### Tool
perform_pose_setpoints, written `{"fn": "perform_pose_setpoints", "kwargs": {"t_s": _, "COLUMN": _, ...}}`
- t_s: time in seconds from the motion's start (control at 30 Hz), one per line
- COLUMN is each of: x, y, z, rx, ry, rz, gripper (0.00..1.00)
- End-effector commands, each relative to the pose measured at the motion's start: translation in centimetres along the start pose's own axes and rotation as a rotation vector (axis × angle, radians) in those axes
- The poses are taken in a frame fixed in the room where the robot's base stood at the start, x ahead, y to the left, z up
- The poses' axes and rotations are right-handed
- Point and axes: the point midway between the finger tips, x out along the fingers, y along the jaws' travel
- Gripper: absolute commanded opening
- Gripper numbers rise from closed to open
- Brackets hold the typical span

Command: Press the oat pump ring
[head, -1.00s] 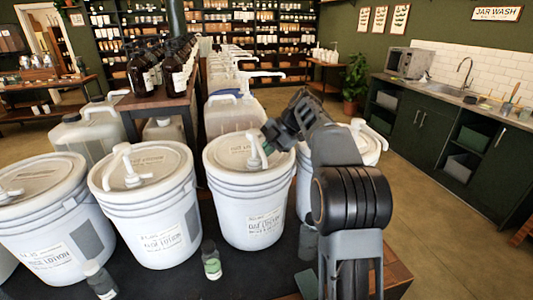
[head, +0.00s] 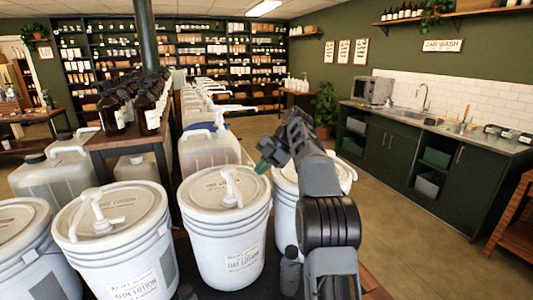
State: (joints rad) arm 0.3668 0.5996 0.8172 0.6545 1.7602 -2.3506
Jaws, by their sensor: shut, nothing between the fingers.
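The oat lotion bucket (head: 226,235) stands at the middle of the bench, white with a ribbed rim and a label reading "OAT LOTION". Its white pump (head: 231,187) stands upright on the lid. My gripper (head: 262,166) is above and to the right of this pump, apart from it in the picture. The gripper looks shut and holds nothing. My arm hides part of the bucket to the right.
An aloe lotion bucket (head: 115,244) with its own pump stands to the left. Another white bucket (head: 284,212) stands to the right, partly behind my arm. Small bottles stand at the bench front. Large jugs (head: 208,152) and a table of dark bottles (head: 147,103) are behind.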

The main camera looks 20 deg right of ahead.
Motion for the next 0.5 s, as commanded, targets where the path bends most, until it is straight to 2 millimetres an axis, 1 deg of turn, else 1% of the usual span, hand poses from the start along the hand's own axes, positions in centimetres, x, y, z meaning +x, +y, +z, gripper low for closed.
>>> {"fn": "perform_pose_setpoints", "kwargs": {"t_s": 0.03, "x": -1.0, "y": 0.4, "z": 0.1, "rx": 0.0, "ry": -0.001, "rz": 0.001, "gripper": 0.0}}
{"fn": "perform_pose_setpoints", "kwargs": {"t_s": 0.2, "x": -2.7, "y": 1.1, "z": 0.5, "rx": 0.002, "ry": 0.0, "rz": 0.001, "gripper": 0.0}}
{"fn": "perform_pose_setpoints", "kwargs": {"t_s": 0.3, "x": -3.3, "y": 1.3, "z": 0.6, "rx": 0.001, "ry": 0.0, "rz": 0.001, "gripper": 0.0}}
{"fn": "perform_pose_setpoints", "kwargs": {"t_s": 0.5, "x": -3.8, "y": 1.5, "z": 0.8, "rx": 0.001, "ry": 0.001, "rz": 0.001, "gripper": 0.0}}
